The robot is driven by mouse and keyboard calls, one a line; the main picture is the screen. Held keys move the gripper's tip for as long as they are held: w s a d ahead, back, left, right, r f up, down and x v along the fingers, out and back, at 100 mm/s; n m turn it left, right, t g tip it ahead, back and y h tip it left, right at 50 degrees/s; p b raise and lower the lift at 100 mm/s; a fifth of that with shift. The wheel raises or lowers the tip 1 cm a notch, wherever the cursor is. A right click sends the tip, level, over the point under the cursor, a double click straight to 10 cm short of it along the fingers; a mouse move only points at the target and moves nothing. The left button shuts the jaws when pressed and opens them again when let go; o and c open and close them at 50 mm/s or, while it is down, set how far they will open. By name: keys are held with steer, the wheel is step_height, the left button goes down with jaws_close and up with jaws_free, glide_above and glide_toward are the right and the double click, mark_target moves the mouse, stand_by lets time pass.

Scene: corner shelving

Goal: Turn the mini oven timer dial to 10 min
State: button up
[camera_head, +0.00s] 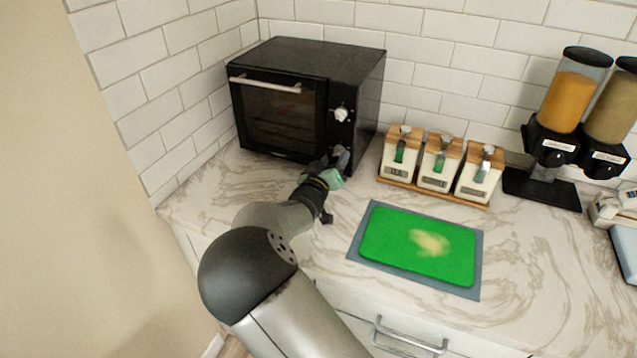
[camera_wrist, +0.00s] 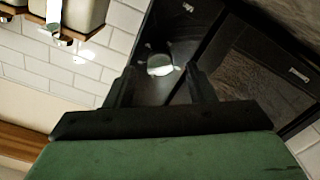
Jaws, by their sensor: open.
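The black mini oven (camera_head: 312,58) stands in the counter corner with its door shut. A silvery dial (camera_head: 341,114) shows on its right front panel, and my gripper hides part of the panel lower down. My gripper (camera_head: 340,158) is just in front of that lower panel. In the wrist view my gripper (camera_wrist: 160,90) is open, its two dark fingers pointing at the oven. A round pale dial (camera_wrist: 160,65) appears between the fingertips; contact cannot be told. A smaller light mark (camera_wrist: 188,7) lies further along the panel. Dial markings are too small to read.
A wooden rack with several white dispensers (camera_head: 438,165) stands right of the oven. A green board (camera_head: 400,238) on a grey mat lies in front. Cereal dispensers (camera_head: 560,110) stand at the far right. Tiled walls close in behind and left.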

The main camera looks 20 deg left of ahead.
steer(key=s+b, duration=0.2)
steer(key=s, duration=1.4)
steer(key=shift+a, duration=0.1)
steer(key=shift+n, duration=0.8)
steer(key=w+p, duration=0.5)
steer(key=w, duration=1.2)
steer(key=shift+w+r, duration=0.1)
steer(key=shift+w, duration=0.15)
